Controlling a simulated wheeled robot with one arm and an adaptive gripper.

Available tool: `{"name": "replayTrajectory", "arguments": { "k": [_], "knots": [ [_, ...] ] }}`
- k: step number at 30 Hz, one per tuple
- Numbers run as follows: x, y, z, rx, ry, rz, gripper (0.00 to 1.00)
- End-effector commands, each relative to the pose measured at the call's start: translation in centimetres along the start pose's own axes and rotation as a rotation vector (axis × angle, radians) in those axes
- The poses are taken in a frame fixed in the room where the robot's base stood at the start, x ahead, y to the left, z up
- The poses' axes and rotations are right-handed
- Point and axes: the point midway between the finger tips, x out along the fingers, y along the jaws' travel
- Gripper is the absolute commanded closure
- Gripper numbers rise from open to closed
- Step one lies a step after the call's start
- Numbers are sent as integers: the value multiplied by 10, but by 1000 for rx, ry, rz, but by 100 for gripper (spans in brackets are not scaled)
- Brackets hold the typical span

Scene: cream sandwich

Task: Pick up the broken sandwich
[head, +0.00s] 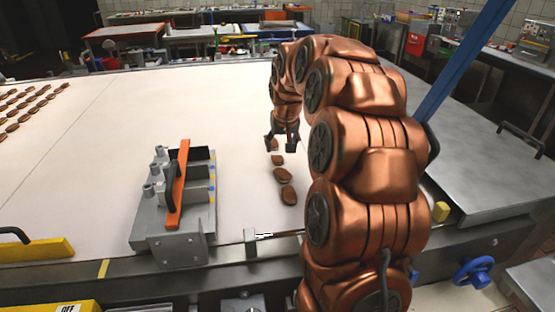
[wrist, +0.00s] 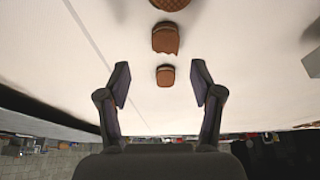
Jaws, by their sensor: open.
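Brown sandwich pieces lie in a line on the cream-white belt. In the wrist view a smaller broken piece (wrist: 165,75) lies between and a little beyond my fingertips. Above it is a larger broken piece (wrist: 166,38) with a jagged lower edge. A rounder sandwich (wrist: 172,4) is cut off by the top edge. In the head view the smaller piece (head: 275,144) shows by my gripper (head: 282,145), with the larger broken piece (head: 277,160) just nearer and rounder sandwiches (head: 284,174) (head: 288,194) in front. My gripper is open and empty, pointing down over the belt.
A grey metal fixture with an orange bar (head: 179,185) stands on the belt left of the sandwiches. Rows of sandwiches (head: 25,105) lie at the far left. A steel table (head: 470,150) is at the right. The belt behind my gripper is clear.

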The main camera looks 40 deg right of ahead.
Motion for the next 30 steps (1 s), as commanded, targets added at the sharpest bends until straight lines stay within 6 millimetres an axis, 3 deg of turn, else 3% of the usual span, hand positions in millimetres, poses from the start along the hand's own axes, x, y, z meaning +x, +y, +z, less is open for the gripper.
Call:
{"name": "replayTrajectory", "arguments": {
  "k": [5,13,21,30],
  "knots": [
    [11,-3,-1,-1,1,0,34],
    [46,-6,-1,3,0,1,34],
    [52,-5,0,4,2,1,34],
    [52,-5,0,4,2,1,65]
  ]
}}
